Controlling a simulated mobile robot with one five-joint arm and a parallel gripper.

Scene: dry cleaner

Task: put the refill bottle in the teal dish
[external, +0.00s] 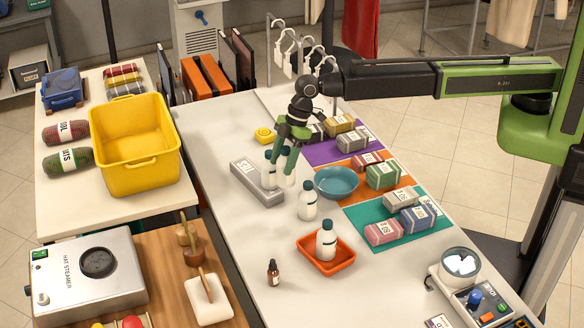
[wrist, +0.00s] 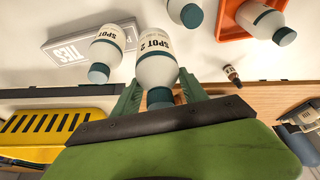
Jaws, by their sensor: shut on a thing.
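My gripper (external: 286,152) is shut on a white refill bottle with a teal cap (wrist: 155,68), labelled SPOT 2 in the wrist view. It holds the bottle beside the grey TIES box (external: 257,184); I cannot tell whether its base touches the table. A similar bottle (wrist: 108,50) stands close by on the left. The teal dish (external: 337,184) sits to the right of my gripper on the white table, and looks empty. The dish does not show in the wrist view. Another such bottle (external: 307,202) stands in front of the dish.
An orange tray (external: 343,263) holds a bottle (external: 326,242) nearer the camera, with a brown dropper bottle (external: 273,272) beside it. Wrapped bundles on purple, orange and teal mats (external: 370,228) lie right of the dish. A hanger rack (external: 300,55) stands behind. A yellow bin (external: 135,150) stands left.

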